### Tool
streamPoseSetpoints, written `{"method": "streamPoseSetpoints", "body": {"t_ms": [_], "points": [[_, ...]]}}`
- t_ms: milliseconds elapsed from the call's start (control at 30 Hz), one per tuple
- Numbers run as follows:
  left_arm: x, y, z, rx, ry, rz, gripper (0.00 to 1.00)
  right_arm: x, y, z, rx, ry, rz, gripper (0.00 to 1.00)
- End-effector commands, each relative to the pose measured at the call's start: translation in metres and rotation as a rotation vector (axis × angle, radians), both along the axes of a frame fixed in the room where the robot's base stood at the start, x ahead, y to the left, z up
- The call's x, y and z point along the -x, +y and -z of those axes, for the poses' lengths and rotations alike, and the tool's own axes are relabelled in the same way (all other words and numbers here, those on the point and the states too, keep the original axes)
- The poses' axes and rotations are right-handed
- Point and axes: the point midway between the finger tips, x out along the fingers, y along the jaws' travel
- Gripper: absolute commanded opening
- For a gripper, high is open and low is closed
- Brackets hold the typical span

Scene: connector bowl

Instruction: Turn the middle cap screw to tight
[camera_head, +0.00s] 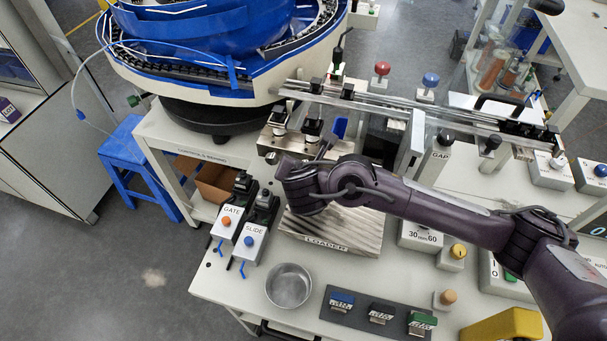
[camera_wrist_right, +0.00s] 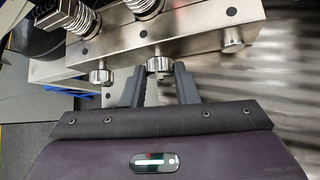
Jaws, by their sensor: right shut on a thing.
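The middle cap screw (camera_wrist_right: 160,65) is a knurled metal head under a steel block (camera_wrist_right: 195,28) in the right wrist view. My right gripper (camera_wrist_right: 158,70) is shut on it, with one dark fingertip on each side. Another knurled cap screw (camera_wrist_right: 101,77) is to the left, and a smoother metal cap (camera_wrist_right: 232,40) is to the right. In the head view the block (camera_head: 275,142) stands below the blue bowl, and my right wrist hides the grasped screw. My left gripper is not in view.
The blue bowl feeder (camera_head: 190,35) stands behind the block. The GATE unit (camera_head: 228,218) and SLIDE unit (camera_head: 250,243) are to the left of my arm. The LOADER plate (camera_head: 335,238) lies below my arm, and a metal dish (camera_head: 289,286) is near the front.

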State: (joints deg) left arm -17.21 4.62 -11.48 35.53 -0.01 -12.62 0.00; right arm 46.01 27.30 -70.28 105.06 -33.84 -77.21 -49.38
Motion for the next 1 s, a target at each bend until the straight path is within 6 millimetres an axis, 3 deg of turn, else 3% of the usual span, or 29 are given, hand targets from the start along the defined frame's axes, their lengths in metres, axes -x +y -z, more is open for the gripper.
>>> {"method": "streamPoseSetpoints", "body": {"t_ms": [133, 600, 633, 767, 1000], "points": [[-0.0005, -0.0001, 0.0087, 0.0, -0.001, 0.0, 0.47, 0.0005, -0.0005, 0.0021, -0.034, -0.011, 0.0, 0.04], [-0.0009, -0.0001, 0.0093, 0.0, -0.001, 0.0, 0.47, 0.0007, -0.0005, 0.0003, -0.046, -0.014, 0.0, 0.04], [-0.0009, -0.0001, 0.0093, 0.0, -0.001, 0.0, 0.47, 0.0007, -0.0005, 0.0003, -0.046, -0.014, 0.0, 0.31], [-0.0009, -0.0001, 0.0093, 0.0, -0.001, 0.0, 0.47, 0.0005, -0.0005, 0.0003, -0.045, -0.014, -0.001, 0.48], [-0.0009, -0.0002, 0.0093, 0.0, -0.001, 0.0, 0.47, 0.0004, -0.0005, 0.0003, -0.044, -0.014, 0.0, 0.49]]}}
